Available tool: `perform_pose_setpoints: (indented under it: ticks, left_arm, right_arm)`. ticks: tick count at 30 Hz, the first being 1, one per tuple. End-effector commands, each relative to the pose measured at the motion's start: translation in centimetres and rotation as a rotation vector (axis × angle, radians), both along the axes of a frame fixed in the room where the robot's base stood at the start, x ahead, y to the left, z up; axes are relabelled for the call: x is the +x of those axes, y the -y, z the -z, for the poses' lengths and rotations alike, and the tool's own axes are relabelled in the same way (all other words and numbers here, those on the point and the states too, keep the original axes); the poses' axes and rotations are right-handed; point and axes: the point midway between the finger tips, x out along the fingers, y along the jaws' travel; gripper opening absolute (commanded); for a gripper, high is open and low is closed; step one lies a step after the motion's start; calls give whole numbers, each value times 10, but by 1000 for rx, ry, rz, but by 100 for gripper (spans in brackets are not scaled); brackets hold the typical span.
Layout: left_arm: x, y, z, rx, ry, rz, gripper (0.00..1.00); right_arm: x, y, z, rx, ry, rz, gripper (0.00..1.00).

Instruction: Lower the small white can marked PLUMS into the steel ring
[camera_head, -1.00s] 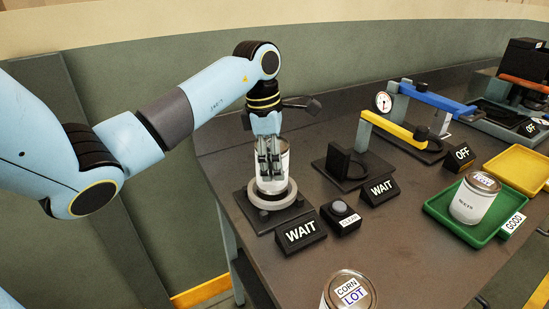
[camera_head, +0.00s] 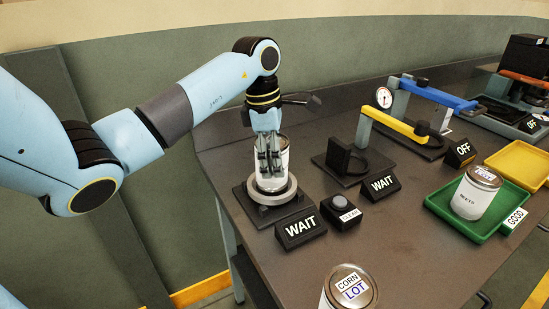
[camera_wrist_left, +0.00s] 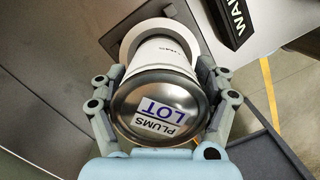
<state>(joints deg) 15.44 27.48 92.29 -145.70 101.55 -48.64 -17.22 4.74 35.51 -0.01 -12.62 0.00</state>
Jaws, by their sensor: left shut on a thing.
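The small white can marked PLUMS (camera_wrist_left: 165,65) shows lid-first in the left wrist view, with a "PLUMS LOT" label on its metal lid. My left gripper (camera_head: 268,163) is shut on this can (camera_head: 284,160) from above, its fingers on either side. The can is about upright over the steel ring (camera_head: 284,194), which sits on a dark base plate. Its lower end is at the ring's opening; I cannot tell how deep it sits. The ring also shows beyond the can in the left wrist view (camera_wrist_left: 128,45). My right gripper is not in view.
A WAIT sign (camera_head: 300,230) and a button box (camera_head: 341,212) stand close in front of the ring. A CORN can (camera_head: 349,290) is at the front edge. A yellow-armed fixture (camera_head: 395,125) and a green tray (camera_head: 435,203) with another can (camera_head: 474,195) lie right.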

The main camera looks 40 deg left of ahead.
Motion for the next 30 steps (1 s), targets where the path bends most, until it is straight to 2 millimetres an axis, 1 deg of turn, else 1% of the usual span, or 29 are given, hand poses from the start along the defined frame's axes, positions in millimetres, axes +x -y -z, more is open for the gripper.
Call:
perform_pose_setpoints:
  ticks: [30]
  left_arm:
    - [1, 0, -1, 0, 3, 1, 23]
  right_arm:
    - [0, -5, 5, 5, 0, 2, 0]
